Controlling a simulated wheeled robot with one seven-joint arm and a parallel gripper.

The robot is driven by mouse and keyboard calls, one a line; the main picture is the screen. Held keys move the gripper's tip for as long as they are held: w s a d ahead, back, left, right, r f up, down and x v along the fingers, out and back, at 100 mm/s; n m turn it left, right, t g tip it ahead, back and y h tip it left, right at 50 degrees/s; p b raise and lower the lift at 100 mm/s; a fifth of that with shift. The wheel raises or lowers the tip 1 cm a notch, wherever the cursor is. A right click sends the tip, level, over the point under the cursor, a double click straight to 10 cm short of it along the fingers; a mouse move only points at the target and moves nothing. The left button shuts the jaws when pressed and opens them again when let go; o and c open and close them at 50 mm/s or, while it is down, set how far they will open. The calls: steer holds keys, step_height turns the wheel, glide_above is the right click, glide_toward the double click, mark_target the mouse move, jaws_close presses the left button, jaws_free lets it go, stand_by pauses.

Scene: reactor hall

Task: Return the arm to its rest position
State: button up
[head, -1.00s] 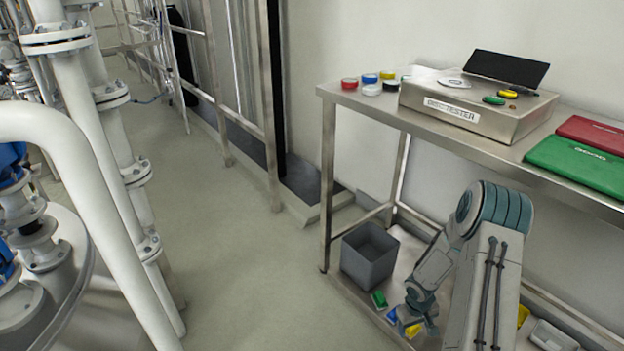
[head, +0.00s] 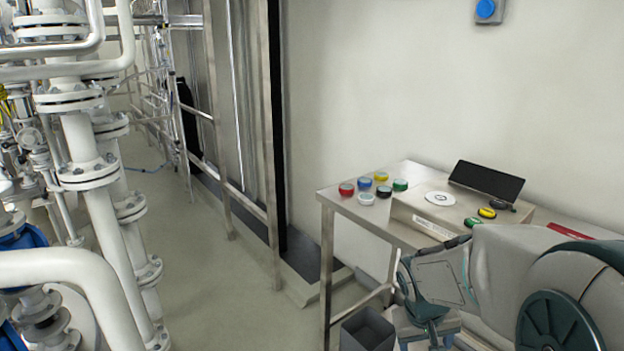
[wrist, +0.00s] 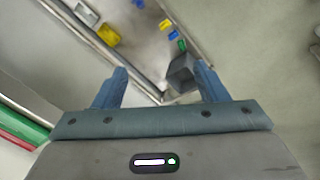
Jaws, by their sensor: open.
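My arm stands large at the lower right of the head view, in front of the steel table (head: 335,205). My gripper (wrist: 160,85) shows in the wrist view with its two blue fingers wide apart and nothing between them. It points down past the table's edge toward the lower shelf and floor, well above them.
The table carries several coloured discs (head: 366,198) and a disc tester (head: 420,215) with a dark screen. A grey bin (head: 367,332) stands below; it also shows in the wrist view (wrist: 180,75). White pipes (head: 95,190) stand left. The floor (head: 220,280) between is clear.

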steer(key=s+a+r+y+p, duration=0.1)
steer(key=s+a+r+p, duration=0.2)
steer(key=s+r, duration=0.2)
steer(key=s+a+r+t+y+p, duration=0.1)
steer(key=s+a+r+p, duration=0.3)
steer(key=r, duration=0.5)
steer(key=shift+s+r+y, duration=0.3)
steer(key=shift+s+y, duration=0.1)
steer(key=shift+s, duration=0.6)
